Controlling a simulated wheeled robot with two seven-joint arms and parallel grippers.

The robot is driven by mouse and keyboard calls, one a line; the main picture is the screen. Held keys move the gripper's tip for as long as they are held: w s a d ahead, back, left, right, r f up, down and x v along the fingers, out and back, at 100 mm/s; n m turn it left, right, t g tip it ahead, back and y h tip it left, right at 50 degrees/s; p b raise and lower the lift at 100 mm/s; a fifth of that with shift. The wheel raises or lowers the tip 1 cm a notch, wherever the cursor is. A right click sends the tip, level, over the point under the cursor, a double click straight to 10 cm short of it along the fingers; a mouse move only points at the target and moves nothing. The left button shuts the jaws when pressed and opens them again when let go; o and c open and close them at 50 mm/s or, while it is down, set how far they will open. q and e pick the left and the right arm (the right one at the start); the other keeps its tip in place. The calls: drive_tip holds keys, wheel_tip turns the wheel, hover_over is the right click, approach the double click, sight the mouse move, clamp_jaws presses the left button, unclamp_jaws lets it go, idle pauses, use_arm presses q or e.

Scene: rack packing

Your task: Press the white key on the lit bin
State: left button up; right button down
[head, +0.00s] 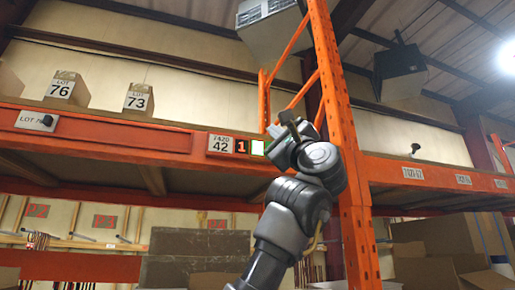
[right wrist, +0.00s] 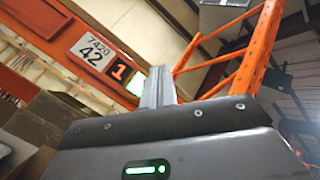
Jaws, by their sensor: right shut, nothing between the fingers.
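The lit bin's display (head: 242,146) shows a red 1 on the orange shelf beam, beside the label 7420 42 (head: 221,144). The white key (head: 257,147), with a green glow at its edge, sits just right of the display. My right gripper (head: 277,131) is shut and empty, close to the key on its right. I cannot tell whether they touch. In the right wrist view the shut fingers (right wrist: 157,88) partly cover the key (right wrist: 136,84); the display (right wrist: 120,70) is clear of them. My left gripper is not in view.
An orange rack upright (head: 348,170) stands right behind my right arm. Boxes marked LOT 76 (head: 66,90) and LOT 73 (head: 138,98) stand on the upper shelf. Cardboard boxes (head: 435,250) fill the lower right. A LOT sign (head: 36,120) hangs on the beam at left.

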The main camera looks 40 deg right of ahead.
sight(257, 143)
drive_tip(key=shift+w+d+p, duration=0.35)
drive_tip(key=shift+w+d, duration=0.1)
drive_tip(key=shift+w, duration=0.85)
drive_tip(key=shift+w+d+p, duration=0.3)
drive_tip(key=shift+w+d, duration=0.2)
drive_tip(key=shift+w, duration=0.85)
drive_tip(key=shift+w+d+p, duration=0.35)
drive_tip(key=shift+w+d, duration=0.1)
drive_tip(key=shift+w, duration=0.85)
drive_tip(key=shift+y, duration=0.3)
drive_tip(key=shift+w+d, duration=0.15)
drive_tip(key=shift+w, duration=0.25)
drive_tip(key=shift+w+d, duration=0.15)
drive_tip(key=shift+w, duration=0.2)
drive_tip(key=shift+s+a+f+b, duration=0.2)
drive_tip(key=shift+s+b, duration=0.25)
drive_tip(key=shift+b, duration=0.2)
drive_tip(key=shift+s+a+r, duration=0.1)
drive_tip(key=shift+s+r, duration=0.05)
drive_tip(key=shift+s, duration=0.15)
